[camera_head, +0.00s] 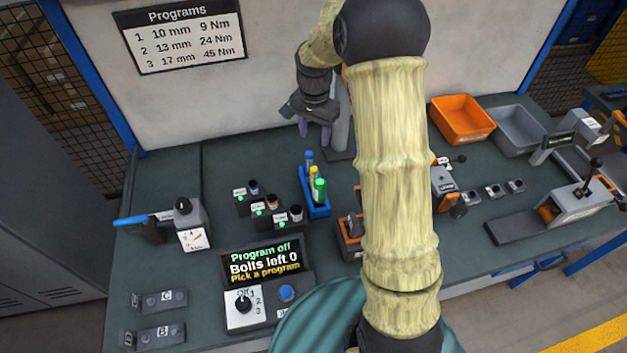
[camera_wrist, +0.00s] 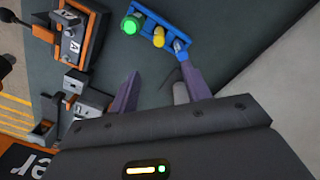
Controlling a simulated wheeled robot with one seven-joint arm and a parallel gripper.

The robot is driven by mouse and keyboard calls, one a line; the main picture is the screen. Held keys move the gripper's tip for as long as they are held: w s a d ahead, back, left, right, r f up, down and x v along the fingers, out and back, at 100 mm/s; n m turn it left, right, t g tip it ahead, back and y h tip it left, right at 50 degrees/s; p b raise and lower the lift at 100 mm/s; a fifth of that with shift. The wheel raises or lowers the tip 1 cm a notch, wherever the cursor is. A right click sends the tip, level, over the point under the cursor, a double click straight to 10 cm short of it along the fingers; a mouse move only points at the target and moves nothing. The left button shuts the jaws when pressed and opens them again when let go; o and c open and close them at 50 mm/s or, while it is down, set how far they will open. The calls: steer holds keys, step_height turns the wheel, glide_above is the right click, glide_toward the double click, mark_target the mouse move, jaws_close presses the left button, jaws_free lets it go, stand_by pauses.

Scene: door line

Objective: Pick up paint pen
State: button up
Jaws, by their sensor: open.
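A blue holder (camera_head: 325,211) stands on the bench with three upright capped items in a row. They are a blue one (camera_head: 309,156), a yellow one (camera_head: 313,173) and a larger green one (camera_head: 319,188). No label shows which is the paint pen. In the wrist view the green (camera_wrist: 131,24), yellow (camera_wrist: 158,38) and blue (camera_wrist: 179,46) tops show beyond the fingertips. My gripper (camera_head: 314,130) is open and empty, behind and above the holder, near the back wall. In the wrist view its two purple fingers (camera_wrist: 160,80) are apart, with bare bench between them.
Small labelled holders with dark-topped items (camera_head: 274,213) stand left of the blue holder. An orange-and-grey fixture (camera_head: 350,232) is at its front right, partly behind my arm. A program display (camera_head: 262,262) is in front. An orange bin (camera_head: 462,119) and a grey bin (camera_head: 518,130) stand back right.

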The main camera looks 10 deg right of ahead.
mark_target(314, 175)
step_height(314, 175, down, 12)
steer(key=p, duration=0.2)
steer(key=shift+f+p, duration=0.15)
steer(key=shift+p, duration=0.2)
steer(key=shift+s+f+p, duration=0.1)
steer(key=shift+f+p, duration=1.1)
steer(key=shift+f, duration=1.4)
steer(key=shift+a, duration=0.1)
steer(key=shift+c, duration=0.5)
jaws_close()
